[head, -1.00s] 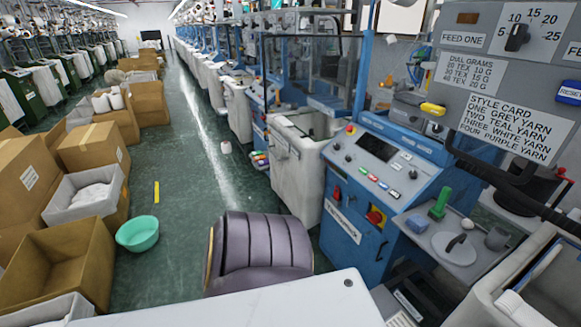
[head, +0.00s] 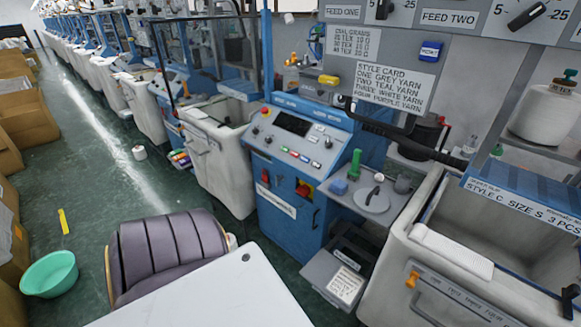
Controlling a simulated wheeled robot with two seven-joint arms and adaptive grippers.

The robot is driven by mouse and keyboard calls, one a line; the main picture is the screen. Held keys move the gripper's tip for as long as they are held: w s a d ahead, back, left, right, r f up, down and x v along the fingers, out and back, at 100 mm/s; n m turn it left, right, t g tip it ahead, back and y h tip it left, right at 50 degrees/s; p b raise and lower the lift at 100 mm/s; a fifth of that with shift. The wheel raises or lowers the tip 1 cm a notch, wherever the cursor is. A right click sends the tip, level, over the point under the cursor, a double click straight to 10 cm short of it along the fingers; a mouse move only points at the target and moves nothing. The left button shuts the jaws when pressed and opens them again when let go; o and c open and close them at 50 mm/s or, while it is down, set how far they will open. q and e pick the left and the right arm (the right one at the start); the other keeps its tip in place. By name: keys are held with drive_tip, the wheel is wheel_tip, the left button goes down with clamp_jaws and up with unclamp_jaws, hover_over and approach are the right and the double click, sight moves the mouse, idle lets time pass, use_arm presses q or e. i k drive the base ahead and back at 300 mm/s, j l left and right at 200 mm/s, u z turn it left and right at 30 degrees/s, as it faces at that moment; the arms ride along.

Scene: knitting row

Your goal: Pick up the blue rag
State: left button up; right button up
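A small blue lump (head: 338,187), which looks like the blue rag, lies on the grey side shelf (head: 352,203) of the blue control cabinet. It is left of a green-handled tool (head: 355,164) and a round grey lid with a dark handle (head: 372,200). It is too small to make out any cloth folds. Neither of my grippers shows in the head view.
A grey bin (head: 455,300) with a white cloth on its rim stands at the right. The blue cabinet (head: 280,165) stands behind a purple padded chair (head: 160,250). A teal basin (head: 48,274) is on the green floor at left. The aisle (head: 90,165) is largely clear.

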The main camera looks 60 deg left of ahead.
sight(340, 187)
drive_tip(key=u, duration=1.35)
